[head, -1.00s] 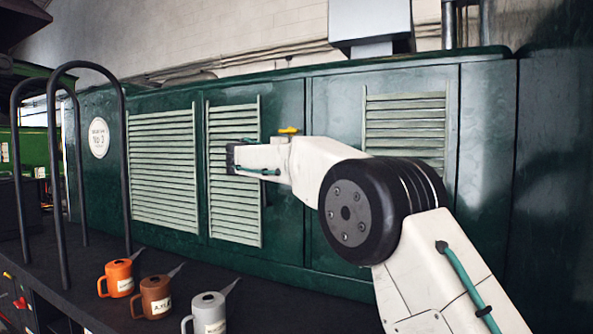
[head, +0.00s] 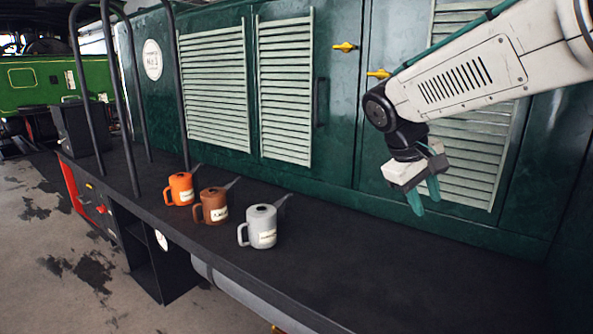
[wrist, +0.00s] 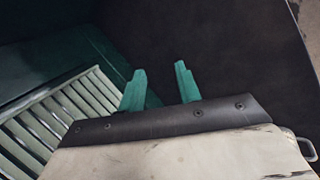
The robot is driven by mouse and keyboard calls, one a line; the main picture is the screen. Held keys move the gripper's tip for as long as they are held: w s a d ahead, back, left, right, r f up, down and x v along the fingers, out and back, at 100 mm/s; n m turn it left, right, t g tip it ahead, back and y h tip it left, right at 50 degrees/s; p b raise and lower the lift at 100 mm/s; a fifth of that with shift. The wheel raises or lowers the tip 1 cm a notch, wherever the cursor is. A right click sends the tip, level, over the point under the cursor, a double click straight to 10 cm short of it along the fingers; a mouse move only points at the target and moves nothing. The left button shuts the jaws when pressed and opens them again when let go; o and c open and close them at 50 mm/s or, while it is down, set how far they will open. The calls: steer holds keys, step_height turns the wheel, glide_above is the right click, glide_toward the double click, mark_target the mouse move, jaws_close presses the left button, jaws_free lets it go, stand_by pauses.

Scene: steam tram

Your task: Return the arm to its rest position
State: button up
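My arm reaches in from the upper right of the head view. My gripper (head: 424,197) hangs with its fingers pointing down, above the dark running board and in front of the right louvred panel. In the wrist view the two green fingers of my gripper (wrist: 162,85) stand apart with nothing between them. The gripper is open and empty. It touches nothing that I can see.
Orange (head: 180,189), brown (head: 214,206) and grey (head: 260,227) oil cans stand on the dark running board (head: 400,275) at left. Behind is the green louvred casing (head: 345,150) with yellow handles (head: 345,47). Black hoop rails (head: 131,150) rise at far left. The board's right part is clear.

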steer(key=s+f+m+y, duration=0.2)
steer(key=s+f, duration=0.1)
steer(key=s, duration=1)
steer(key=s+d+f+m+y, duration=0.1)
steer(key=s+f+m+y, duration=0.1)
steer(key=s, duration=1.2)
steer(key=shift+s+f+y, duration=0.2)
steer(key=shift+f+y, duration=0.35)
steer(key=shift+y, duration=0.05)
steer(key=shift+d, duration=0.1)
